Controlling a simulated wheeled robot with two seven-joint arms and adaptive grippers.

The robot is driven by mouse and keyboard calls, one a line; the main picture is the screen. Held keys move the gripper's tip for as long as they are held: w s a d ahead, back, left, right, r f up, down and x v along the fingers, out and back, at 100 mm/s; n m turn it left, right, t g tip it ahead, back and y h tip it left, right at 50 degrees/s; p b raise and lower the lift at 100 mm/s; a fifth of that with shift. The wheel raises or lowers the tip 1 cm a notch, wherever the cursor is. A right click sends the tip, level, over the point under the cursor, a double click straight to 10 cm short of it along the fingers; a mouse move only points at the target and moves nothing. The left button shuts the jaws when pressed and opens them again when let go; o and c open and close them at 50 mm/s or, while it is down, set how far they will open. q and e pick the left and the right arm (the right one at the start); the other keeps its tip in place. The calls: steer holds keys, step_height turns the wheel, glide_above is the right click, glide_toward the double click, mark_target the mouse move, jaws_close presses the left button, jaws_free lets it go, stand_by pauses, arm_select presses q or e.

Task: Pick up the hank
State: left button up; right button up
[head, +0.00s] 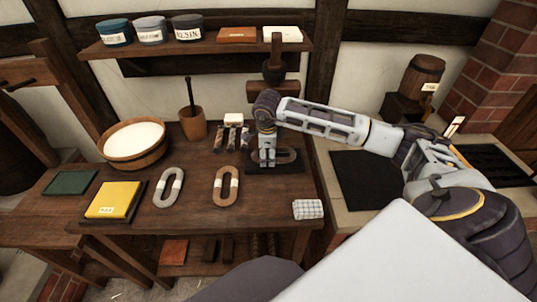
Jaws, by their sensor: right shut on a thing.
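My right gripper (267,162) points down at the back right of the wooden table and is shut on a hank. This brown-grey hank (288,155) is an oval loop at a dark flat mat (290,169); the gripper hides its left part. I cannot tell whether it touches the mat. Two more looped hanks lie on the table: a pale grey one (160,196) with a white band, and a tan one (219,196) with a white band. My left gripper is not in view.
A wooden tub (133,160), a mortar (193,125) and a yellow block (114,200) stand on the left. A checked cloth (307,209) lies at the front right. A shelf (215,46) with several tins hangs above. The table's front middle is clear.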

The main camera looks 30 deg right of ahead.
step_height(320, 180, up, 10)
steer(key=shift+f, duration=0.25)
stand_by(0.5)
stand_by(1.4)
